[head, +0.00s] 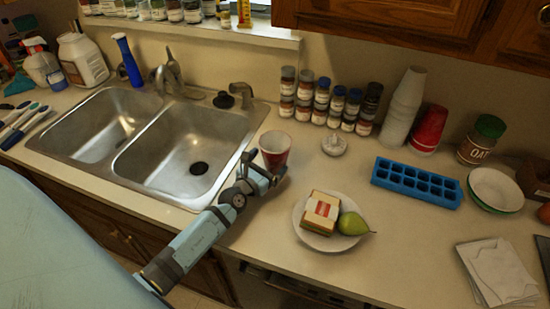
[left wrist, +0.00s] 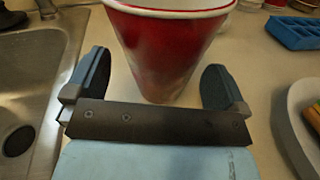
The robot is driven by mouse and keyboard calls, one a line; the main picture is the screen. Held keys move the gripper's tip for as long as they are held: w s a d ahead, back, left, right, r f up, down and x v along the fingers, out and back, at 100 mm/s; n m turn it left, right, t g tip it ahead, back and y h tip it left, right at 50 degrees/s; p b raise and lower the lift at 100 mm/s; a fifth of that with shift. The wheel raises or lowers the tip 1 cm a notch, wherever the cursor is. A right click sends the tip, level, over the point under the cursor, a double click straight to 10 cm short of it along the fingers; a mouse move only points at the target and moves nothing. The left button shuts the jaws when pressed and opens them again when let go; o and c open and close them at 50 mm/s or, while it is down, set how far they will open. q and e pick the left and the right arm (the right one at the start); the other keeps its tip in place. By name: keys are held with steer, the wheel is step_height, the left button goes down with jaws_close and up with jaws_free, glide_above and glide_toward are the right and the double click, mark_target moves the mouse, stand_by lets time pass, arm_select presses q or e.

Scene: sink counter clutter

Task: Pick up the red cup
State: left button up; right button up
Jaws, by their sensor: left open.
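A red cup (head: 274,152) with a white rim stands upright on the counter, just right of the sink. My left gripper (head: 263,165) is at the cup, coming from the front left. In the left wrist view the red cup (left wrist: 168,50) stands just ahead, between the two spread fingers of my left gripper (left wrist: 156,85). Gaps show between the cup and both fingers near its base. Another red cup stack (head: 428,130) stands at the back right. My right gripper is not in view.
A plate (head: 322,241) with a sandwich and a green pear sits right of my left gripper. The double sink (head: 160,140) is to the left. Spice jars (head: 322,98), white cups (head: 404,107) and a blue ice tray (head: 416,182) stand farther back.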

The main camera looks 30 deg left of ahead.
arm_select(q)
steer(key=shift+w+f, duration=0.1)
steer(key=shift+w, duration=1.1)
steer(key=shift+s, duration=0.1)
steer(key=c, duration=0.7)
